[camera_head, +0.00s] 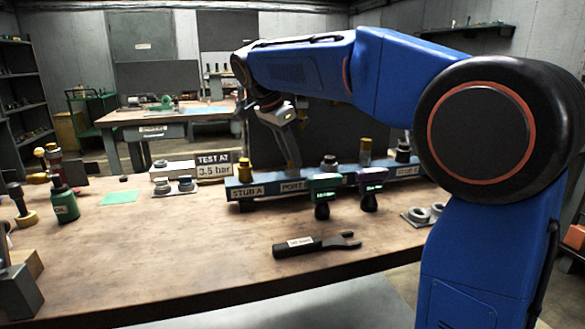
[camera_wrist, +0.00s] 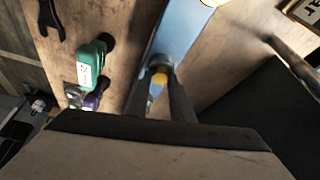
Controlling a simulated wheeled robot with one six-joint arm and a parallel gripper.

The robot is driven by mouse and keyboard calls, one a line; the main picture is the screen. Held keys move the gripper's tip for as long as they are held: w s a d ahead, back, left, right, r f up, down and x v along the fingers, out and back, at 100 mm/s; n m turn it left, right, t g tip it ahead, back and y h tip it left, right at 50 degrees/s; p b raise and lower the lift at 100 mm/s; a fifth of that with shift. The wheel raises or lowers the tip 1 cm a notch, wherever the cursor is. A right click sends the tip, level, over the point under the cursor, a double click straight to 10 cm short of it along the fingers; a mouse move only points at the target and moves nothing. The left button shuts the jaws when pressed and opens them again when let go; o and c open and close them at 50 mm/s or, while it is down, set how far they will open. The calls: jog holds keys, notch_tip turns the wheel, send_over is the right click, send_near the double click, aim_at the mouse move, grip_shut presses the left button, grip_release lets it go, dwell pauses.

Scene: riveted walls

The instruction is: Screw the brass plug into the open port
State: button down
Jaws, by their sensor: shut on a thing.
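The blue manifold bar (camera_head: 270,192) lies across the back of the bench, with labels reading STUB A, PORT and another stub. My gripper (camera_head: 294,166) points down over the bar near the PORT label. In the wrist view, my gripper (camera_wrist: 160,92) is shut on a small yellow brass piece, the brass plug (camera_wrist: 159,79), directly over the bar (camera_wrist: 180,35). The plug is hidden in the head view. The open port is not clearly visible, and I cannot tell whether the plug touches it.
A dark open-ended wrench (camera_head: 300,245) lies nearer the front edge. A sign (camera_head: 213,165) reads TEST AT 3.5 bar.

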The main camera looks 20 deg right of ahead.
jog(key=shift+w+m, duration=0.1)
jog(key=shift+m, duration=0.5)
jog(key=c, duration=1.5)
grip_release()
jog(key=shift+g, duration=0.3)
jog(key=shift+o, duration=0.2)
